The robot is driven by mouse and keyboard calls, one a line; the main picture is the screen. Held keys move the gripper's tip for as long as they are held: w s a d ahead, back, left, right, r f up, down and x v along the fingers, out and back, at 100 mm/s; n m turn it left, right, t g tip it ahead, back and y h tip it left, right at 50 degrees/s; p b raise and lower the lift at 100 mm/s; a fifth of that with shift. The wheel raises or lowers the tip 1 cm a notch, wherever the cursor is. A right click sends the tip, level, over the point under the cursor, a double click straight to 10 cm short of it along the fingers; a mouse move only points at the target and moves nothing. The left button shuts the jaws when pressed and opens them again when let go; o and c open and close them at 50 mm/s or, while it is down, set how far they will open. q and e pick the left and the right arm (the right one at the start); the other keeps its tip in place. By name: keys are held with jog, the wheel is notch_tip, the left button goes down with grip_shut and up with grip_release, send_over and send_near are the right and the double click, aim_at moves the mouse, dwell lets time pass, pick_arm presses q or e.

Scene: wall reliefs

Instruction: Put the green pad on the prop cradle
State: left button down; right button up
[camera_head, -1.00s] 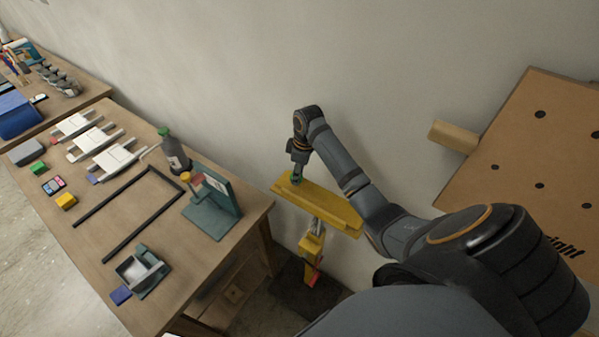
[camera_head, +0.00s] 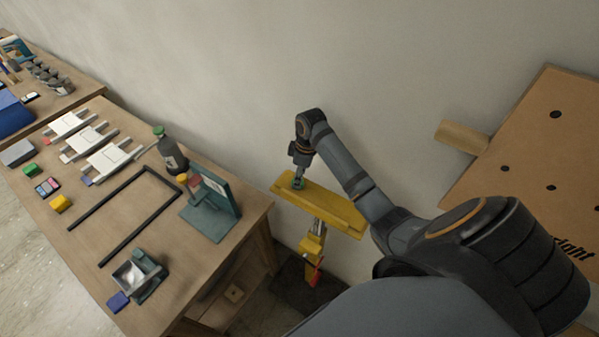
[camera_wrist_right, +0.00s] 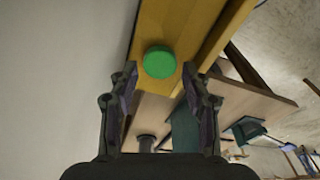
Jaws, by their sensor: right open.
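The prop cradle (camera_head: 325,206) is a long yellow trough on a yellow stand near the wall in the head view. In the right wrist view, the round green pad (camera_wrist_right: 160,62) lies flat on the cradle's yellow surface (camera_wrist_right: 180,22). My right gripper (camera_wrist_right: 159,76) is open, with one fingertip on either side of the pad's near edge in the picture; nothing is held. In the head view my right gripper (camera_head: 298,182) points down over the cradle's left part, and it largely hides the pad. My left gripper is out of view.
A wooden table (camera_head: 215,255) left of the cradle holds a dark bottle (camera_head: 171,152), a teal stand (camera_head: 213,210), a black frame (camera_head: 125,250) and white panels (camera_head: 108,160). A brown board (camera_head: 530,150) and wooden bracket (camera_head: 462,137) are at the right.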

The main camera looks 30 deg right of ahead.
aim_at(303, 183)
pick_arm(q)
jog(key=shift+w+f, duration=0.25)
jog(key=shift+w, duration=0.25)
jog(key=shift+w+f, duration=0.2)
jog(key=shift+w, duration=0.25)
pick_arm(e)
notch_tip(303, 183, up, 10)
jog(key=s, duration=0.1)
jog(key=shift+d, duration=0.4)
